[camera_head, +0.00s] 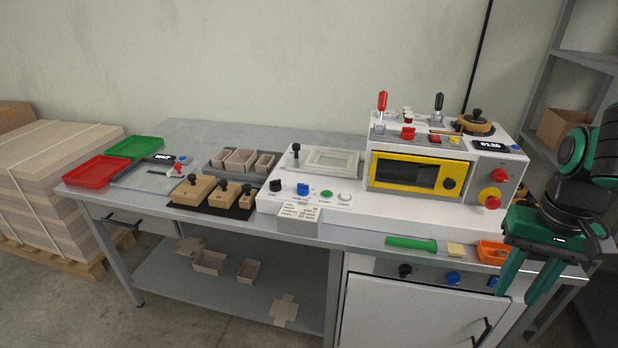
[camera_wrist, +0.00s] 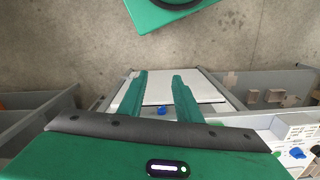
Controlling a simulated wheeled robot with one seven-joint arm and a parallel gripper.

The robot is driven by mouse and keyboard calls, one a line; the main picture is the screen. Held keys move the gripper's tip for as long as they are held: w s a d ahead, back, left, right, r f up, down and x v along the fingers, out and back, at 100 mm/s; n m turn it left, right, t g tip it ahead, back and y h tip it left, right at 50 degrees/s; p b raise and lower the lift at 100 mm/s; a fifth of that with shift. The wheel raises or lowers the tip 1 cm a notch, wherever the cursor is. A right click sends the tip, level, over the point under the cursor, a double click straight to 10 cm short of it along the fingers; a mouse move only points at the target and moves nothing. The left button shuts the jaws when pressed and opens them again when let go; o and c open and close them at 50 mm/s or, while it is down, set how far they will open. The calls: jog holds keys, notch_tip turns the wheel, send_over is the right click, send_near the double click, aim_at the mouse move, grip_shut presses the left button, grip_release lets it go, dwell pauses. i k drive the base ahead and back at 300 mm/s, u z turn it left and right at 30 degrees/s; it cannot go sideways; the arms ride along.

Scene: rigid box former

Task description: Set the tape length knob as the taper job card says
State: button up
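I cannot tell which knob is the tape length knob. A black knob (camera_head: 275,185) sits on the white front panel of the bench machine, beside blue, green and white controls. Another black knob (camera_head: 405,270) is on the bench front below the top, left of a blue knob (camera_head: 453,278). My gripper (camera_head: 520,290) hangs at the right, fingers down, open and empty, apart from all knobs. Its fingers also show in the wrist view (camera_wrist: 159,76).
The white machine (camera_head: 400,152) has upright levers, a display and red buttons. Near the bench front edge lie a green bar (camera_head: 410,243) and an orange tray (camera_head: 493,252). Red (camera_head: 96,172) and green (camera_head: 134,147) trays are far left. The air before the bench is clear.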

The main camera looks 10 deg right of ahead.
aim_at(303, 188)
jog(key=i, duration=0.85)
jog(key=u, duration=0.05)
